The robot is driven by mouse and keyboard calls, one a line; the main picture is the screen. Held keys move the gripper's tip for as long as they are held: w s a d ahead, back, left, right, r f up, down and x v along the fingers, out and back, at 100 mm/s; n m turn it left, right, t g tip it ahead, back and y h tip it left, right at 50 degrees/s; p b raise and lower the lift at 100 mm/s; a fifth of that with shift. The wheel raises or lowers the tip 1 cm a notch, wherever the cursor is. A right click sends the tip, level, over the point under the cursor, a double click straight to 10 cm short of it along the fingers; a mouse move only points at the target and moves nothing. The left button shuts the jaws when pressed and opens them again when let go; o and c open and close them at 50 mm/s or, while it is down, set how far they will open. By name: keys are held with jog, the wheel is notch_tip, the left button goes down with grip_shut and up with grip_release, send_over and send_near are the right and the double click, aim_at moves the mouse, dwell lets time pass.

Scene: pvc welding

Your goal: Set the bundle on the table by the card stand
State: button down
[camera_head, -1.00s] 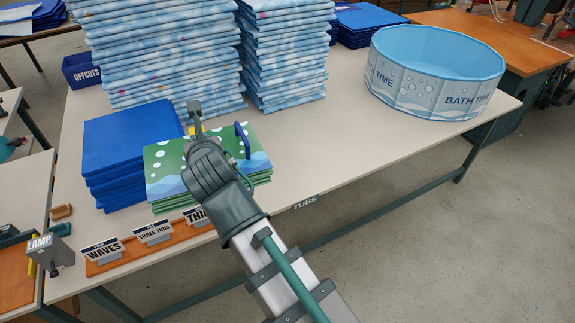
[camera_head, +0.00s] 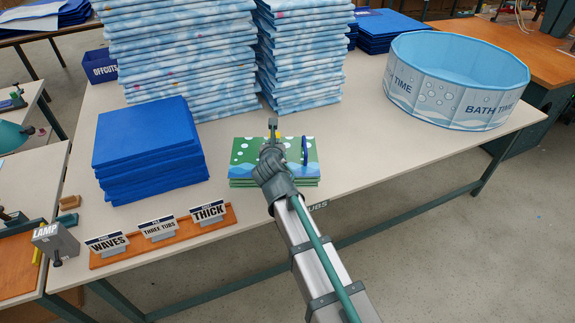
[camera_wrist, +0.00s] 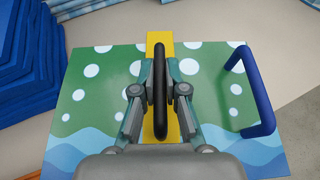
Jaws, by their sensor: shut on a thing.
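The bundle (camera_head: 247,153) is a short stack of green sheets with white dots and blue waves. It has a yellow strap (camera_wrist: 158,38), a black handle (camera_wrist: 160,90) across the strap and a blue handle (camera_head: 304,151) at its right. My gripper (camera_head: 273,140) is over the middle of the bundle, its fingers shut on the black handle in the wrist view. The bundle is level, right of the card stand (camera_head: 134,258). I cannot tell whether its underside touches the table (camera_head: 375,150). The orange stand holds cards reading WAVES, THREE TUBS and THICK.
A blue stack (camera_head: 148,145) stands left of the bundle, with a gap between. Tall patterned stacks (camera_head: 185,55) rise behind. A round BATH TIME tub (camera_head: 455,85) is at the right. A LAMP box (camera_head: 57,243) is left of the stand. Table right of the bundle is bare.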

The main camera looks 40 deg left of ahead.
aim_at(289, 140)
jog(key=w+f, duration=0.1)
jog(key=w, duration=0.2)
jog(key=w+a+f+p, duration=0.1)
jog(key=w, duration=0.2)
jog(key=w+f+p, duration=0.1)
jog(key=w, duration=0.1)
jog(key=shift+w+a+f, duration=0.25)
jog(key=shift+w+a, duration=0.05)
jog(key=shift+w, duration=0.1)
jog(key=w+f, duration=0.2)
jog(key=f, duration=0.1)
jog(key=w+f+p, duration=0.1)
jog(key=w, duration=0.1)
jog(key=shift+a+f, duration=0.25)
jog(key=shift+f, duration=0.15)
jog(key=f, duration=0.2)
jog(key=w+f, duration=0.1)
jog(key=f, duration=0.1)
jog(key=shift+w+f, duration=0.1)
jog(key=shift+f, duration=0.15)
jog(key=c, duration=1.2)
grip_release()
jog(key=shift+f, duration=0.2)
